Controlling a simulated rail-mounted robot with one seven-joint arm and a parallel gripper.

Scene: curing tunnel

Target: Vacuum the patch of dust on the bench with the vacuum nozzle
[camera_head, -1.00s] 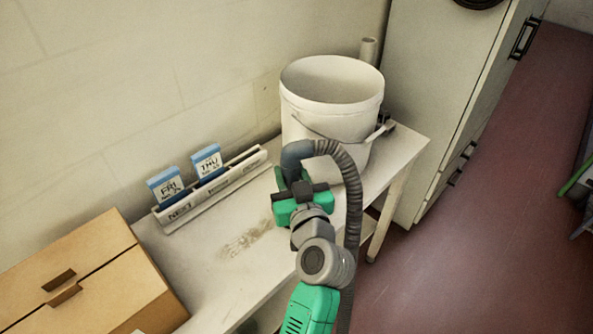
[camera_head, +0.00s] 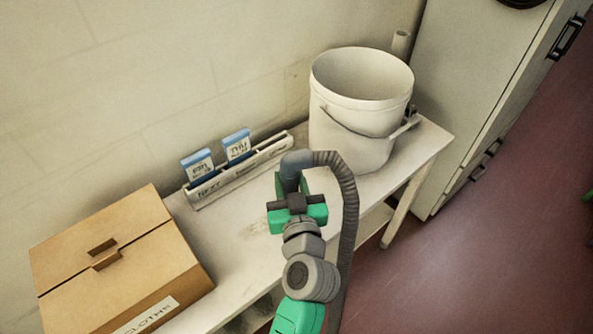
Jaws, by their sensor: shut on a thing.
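My gripper (camera_head: 298,207), green and dark grey, is shut on the vacuum nozzle (camera_head: 293,168), a blue-grey bent piece joined to a ribbed grey hose (camera_head: 347,205). The hose bends over to the right and hangs down past the bench's front edge. The bench (camera_head: 391,177) is a pale, narrow table along the wall. The patch of dust (camera_head: 258,222) is a faint brownish smear on the bench top just left of my gripper. My gripper hides part of it. The nozzle's lower end is hidden, so I cannot tell whether it touches the bench.
A white bucket (camera_head: 361,118) stands behind and right of my gripper. A card rack (camera_head: 238,172) with blue-topped cards runs along the wall. A cardboard box (camera_head: 121,262) labelled for cloths sits at front left. A tall pale cabinet (camera_head: 470,110) stands beyond the bench's right end.

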